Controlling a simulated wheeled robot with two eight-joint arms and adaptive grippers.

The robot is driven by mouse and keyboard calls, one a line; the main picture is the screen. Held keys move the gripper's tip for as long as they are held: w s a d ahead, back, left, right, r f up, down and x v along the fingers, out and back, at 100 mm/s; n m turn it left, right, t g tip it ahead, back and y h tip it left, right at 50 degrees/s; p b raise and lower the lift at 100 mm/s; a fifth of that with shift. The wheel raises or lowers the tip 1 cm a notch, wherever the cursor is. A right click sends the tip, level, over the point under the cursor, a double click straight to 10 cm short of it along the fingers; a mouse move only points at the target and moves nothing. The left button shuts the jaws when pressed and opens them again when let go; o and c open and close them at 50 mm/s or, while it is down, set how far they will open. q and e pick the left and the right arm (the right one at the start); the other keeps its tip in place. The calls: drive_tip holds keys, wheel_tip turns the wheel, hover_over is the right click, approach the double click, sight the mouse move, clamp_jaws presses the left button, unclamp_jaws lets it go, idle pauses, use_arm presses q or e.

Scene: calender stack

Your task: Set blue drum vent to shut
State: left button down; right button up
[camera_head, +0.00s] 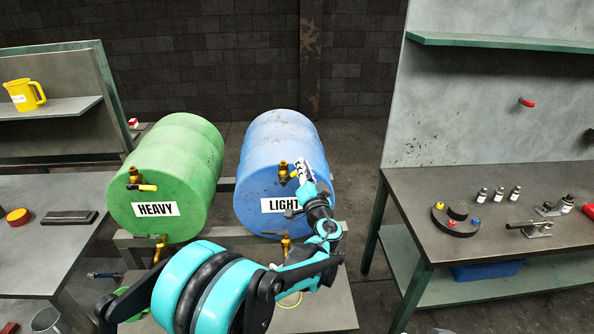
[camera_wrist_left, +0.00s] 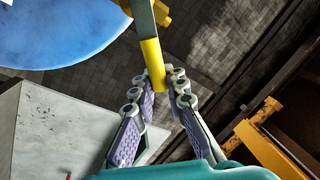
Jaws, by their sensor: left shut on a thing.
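The blue drum (camera_head: 262,150) lies on its side on a stand, with a label reading LIGHT partly hidden by my arm. Its vent is a brass valve (camera_head: 283,170) high on the front face. My left gripper (camera_head: 300,173) is at the right of this valve. In the left wrist view, the vent's yellow handle (camera_wrist_left: 151,58) reaches down to between the fingertips of my left gripper (camera_wrist_left: 161,86), which is shut on it near its end. The blue drum (camera_wrist_left: 60,28) fills the upper left there. My right gripper is not in view.
A green drum (camera_head: 165,165) labelled HEAVY lies to the left, with its own brass valves. A brass tap (camera_head: 286,244) is low on the blue drum, close to my arm. A workbench (camera_head: 400,190) with small parts stands at the right, a grey table (camera_head: 40,250) at the left.

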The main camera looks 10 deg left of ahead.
use_arm(q)
wheel_tip(320, 180, down, 6)
drive_tip(key=d+m+t+h+b, duration=0.1)
drive_tip(key=m+b, duration=0.4)
drive_tip(key=m, duration=0.5)
drive_tip(key=shift+w+d+m+h, duration=0.3)
drive_tip(key=shift+w+d+h, duration=0.05)
drive_tip(key=shift+d+h, duration=0.35)
drive_tip(key=c, duration=1.5)
unclamp_jaws()
drive_tip(key=v, duration=1.2)
drive_tip(key=shift+f, duration=0.15)
drive_tip(key=shift+a, duration=0.15)
